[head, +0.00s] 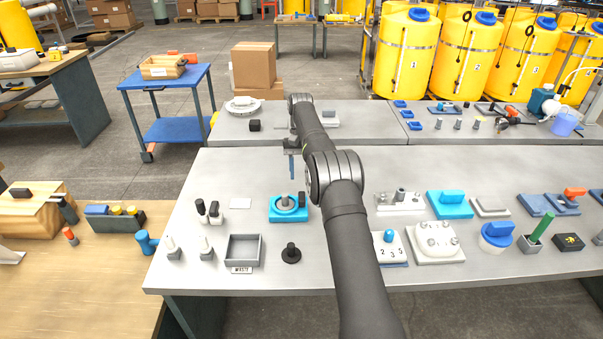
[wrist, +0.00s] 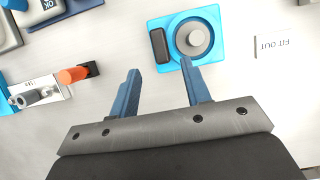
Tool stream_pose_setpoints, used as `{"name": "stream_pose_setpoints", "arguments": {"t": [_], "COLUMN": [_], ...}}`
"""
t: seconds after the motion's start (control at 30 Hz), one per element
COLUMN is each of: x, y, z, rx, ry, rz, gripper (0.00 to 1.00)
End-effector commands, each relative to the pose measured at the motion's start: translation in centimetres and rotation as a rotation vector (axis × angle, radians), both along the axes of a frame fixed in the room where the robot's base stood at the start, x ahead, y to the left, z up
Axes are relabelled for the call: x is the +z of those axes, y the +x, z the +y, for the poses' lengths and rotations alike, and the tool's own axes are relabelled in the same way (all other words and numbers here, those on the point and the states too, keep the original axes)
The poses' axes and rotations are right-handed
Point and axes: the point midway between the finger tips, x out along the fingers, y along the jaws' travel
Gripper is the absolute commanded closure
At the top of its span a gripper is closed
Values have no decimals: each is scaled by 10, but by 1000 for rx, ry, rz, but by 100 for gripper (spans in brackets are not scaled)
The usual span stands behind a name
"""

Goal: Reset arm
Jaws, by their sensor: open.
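My gripper (head: 291,165) is in the air above the near steel bench in the head view, with its fingers pointing down. In the wrist view its two blue fingers (wrist: 160,72) are apart with nothing between them. A light-blue fixture (head: 274,215) with a round grey knob and a dark block is on the bench by the gripper. It also shows in the wrist view (wrist: 154,57), just beyond the right finger. My arm stretches from the bottom of the head view over the bench and hides part of it.
A grey waste tray (head: 244,262) and a black knob (head: 291,253) are on the bench front. A white card (wrist: 273,46) lies on the bench. The bench's middle back strip looks clear.

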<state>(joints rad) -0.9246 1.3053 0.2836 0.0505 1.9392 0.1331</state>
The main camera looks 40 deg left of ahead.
Motion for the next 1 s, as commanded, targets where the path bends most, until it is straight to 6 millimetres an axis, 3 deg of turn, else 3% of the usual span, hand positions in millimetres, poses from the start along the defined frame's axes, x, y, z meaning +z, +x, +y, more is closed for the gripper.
{"name": "stream_pose_setpoints", "arguments": {"t": [0.27,0.8,1.0], "x": [-5,-65,-71], "y": [-2,-19,-20], "z": [-2,-20,-21], "rx": [0,0,-34], "ry": [-2,-4,-2], "rz": [2,3,2], "gripper": [56,56,56]}}
